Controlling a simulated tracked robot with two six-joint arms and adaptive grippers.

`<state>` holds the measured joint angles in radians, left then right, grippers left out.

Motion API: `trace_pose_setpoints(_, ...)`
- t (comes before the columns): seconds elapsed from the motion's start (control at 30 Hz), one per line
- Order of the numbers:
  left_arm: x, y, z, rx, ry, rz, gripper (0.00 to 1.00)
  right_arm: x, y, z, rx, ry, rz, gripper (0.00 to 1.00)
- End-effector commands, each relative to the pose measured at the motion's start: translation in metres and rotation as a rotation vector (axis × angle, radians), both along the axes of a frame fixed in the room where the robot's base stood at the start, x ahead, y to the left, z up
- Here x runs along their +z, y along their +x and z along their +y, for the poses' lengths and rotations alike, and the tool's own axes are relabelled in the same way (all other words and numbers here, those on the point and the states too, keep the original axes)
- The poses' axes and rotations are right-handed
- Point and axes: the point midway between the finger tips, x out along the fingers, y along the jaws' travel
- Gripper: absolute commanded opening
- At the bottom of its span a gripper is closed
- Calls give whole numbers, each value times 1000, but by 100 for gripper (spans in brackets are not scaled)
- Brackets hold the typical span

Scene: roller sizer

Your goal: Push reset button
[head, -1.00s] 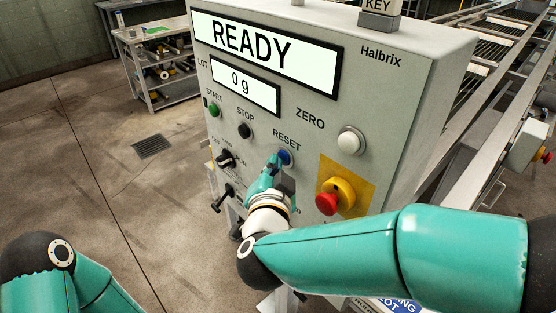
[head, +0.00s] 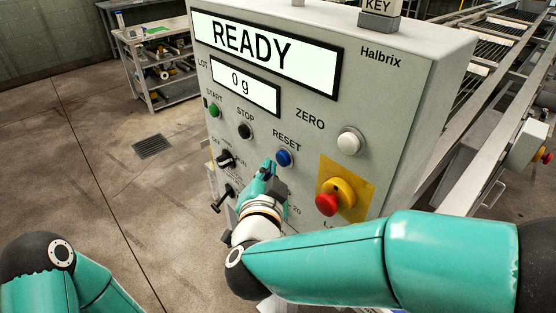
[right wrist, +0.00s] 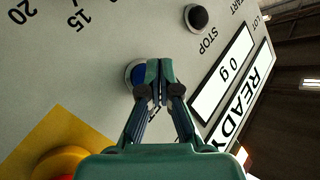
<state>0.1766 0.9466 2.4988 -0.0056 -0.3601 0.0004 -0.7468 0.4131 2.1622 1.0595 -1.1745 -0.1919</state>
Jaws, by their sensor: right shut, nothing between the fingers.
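The blue RESET button (head: 284,158) sits on the grey control panel (head: 310,115), below its label. It also shows in the right wrist view (right wrist: 138,76), partly hidden behind my fingertips. My right gripper (head: 267,165) is shut and empty, just left of and below the button in the head view. A gap shows between the fingertips and the button in the head view. The upper display (head: 262,45) reads READY and the lower display (head: 243,86) reads 0 g. My left gripper is out of view; only part of my left arm shows.
The black STOP button (head: 245,131) and green START button (head: 213,110) are up and left. The white ZERO button (head: 350,141) and a red emergency knob on yellow (head: 328,204) are to the right. A selector switch (head: 226,159) lies left of my gripper.

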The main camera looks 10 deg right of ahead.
Motion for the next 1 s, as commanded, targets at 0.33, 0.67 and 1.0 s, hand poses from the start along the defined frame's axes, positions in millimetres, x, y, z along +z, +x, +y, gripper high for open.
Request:
trace_pose_setpoints(0.33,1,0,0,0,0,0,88,0,-7,10,4,0,0,0)
trace_pose_setpoints(0.67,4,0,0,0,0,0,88,0,-26,36,3,0,0,0)
trace_pose_setpoints(1.0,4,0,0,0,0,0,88,0,-29,40,0,0,0,0)
